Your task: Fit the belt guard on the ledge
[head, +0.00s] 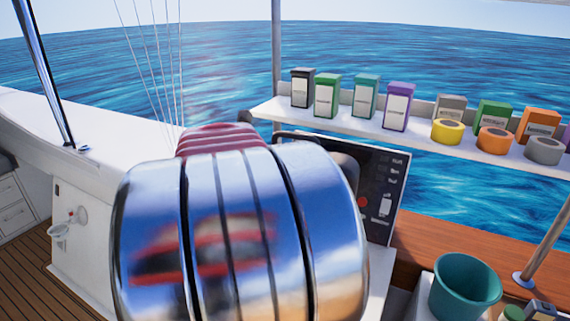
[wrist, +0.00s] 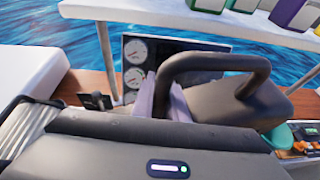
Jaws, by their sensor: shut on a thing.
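The belt guard (wrist: 230,105) appears to be the dark grey rounded piece with an arched handle (wrist: 215,62) in the wrist view. My gripper (wrist: 163,98) shows pale grey-purple fingers at the handle's left end and is shut on it. The guard's lower side is hidden by the dark wrist housing. In the head view my shiny arm hides the gripper and most of the guard; only part of the dark handle (head: 305,138) shows behind it. A brown wooden ledge (head: 445,250) runs along the right. I cannot see the guard's contact with it.
A gauge and switch panel (head: 380,190) stands behind my arm; its dials (wrist: 135,65) show in the wrist view. A white shelf (head: 400,135) above holds several boxes and tape rolls. A teal bucket (head: 465,290) stands at lower right. A slanted pole (head: 545,240) rises beside it.

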